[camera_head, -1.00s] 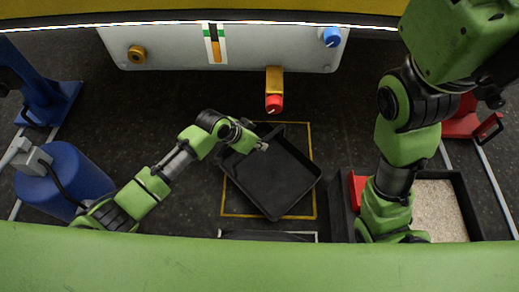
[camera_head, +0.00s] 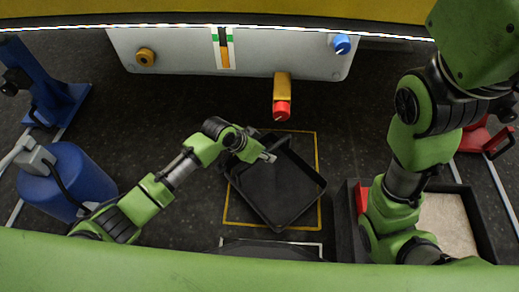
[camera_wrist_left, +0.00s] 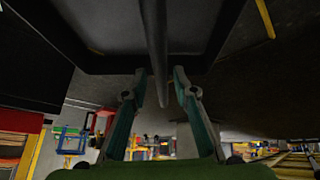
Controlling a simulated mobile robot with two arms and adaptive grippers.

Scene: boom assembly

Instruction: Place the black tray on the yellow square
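The black tray (camera_head: 282,190) is over the yellow square (camera_head: 318,150) in the head view, turned diagonally to its outline. Its right corner overlaps the outline's right side, and its left corner lies near the left side. I cannot tell whether its whole base touches the floor. My left gripper (camera_head: 268,157) is at the tray's upper side. In the left wrist view its fingers (camera_wrist_left: 160,75) stand apart on either side of a dark bar (camera_wrist_left: 156,45) of the tray, with visible gaps. My right arm is at the right; its gripper is not in view.
A blue barrel (camera_head: 75,180) is at the left. A black bin of pale grains (camera_head: 447,225) is at the right.

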